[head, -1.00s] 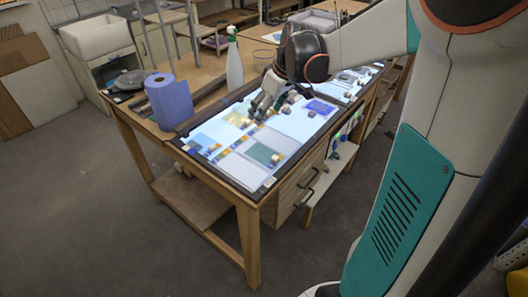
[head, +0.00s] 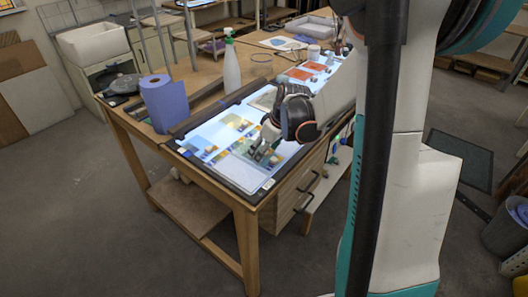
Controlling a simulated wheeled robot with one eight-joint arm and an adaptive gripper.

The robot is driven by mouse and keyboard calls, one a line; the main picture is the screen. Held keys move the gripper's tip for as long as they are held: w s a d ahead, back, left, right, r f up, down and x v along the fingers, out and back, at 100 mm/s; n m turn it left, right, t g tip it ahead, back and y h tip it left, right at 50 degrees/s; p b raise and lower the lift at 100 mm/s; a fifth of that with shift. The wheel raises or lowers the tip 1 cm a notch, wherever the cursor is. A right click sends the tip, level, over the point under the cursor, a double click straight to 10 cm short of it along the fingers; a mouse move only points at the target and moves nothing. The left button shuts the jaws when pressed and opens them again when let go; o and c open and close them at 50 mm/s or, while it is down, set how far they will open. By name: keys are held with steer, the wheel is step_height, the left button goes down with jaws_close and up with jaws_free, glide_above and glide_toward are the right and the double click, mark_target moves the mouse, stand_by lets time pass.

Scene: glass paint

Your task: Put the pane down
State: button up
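My gripper (head: 261,152) is low over the near right part of the lit panel (head: 222,120) on the wooden table, its fingers pointing down. The fingers are small and dark, and whether they are apart or closed on a pane is not clear. A pale, whitish rectangular sheet (head: 240,172) lies flat on the panel just left of and below the fingers. Blue, yellow and brown pieces (head: 237,123) lie flat behind it. Two orange panes (head: 299,74) lie farther back on the panel. My wrist hides the panel's middle right. Which pane the task means cannot be told.
A blue paper roll (head: 168,103) and a white spray bottle (head: 231,66) stand along the panel's left side. A round grey object (head: 125,84) sits at the table's far left corner. Drawers (head: 285,193) are under the right edge. Floor left is clear.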

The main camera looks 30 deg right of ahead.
steer(key=shift+f, duration=0.25)
steer(key=o, duration=1.2)
steer(key=shift+o, duration=0.2)
steer(key=shift+r, duration=0.1)
steer(key=shift+s+r, duration=0.1)
steer(key=shift+r, duration=0.25)
steer(key=p+v, duration=0.3)
steer(key=v, duration=0.8)
steer(key=shift+r, duration=0.15)
steer(key=shift+s, duration=0.2)
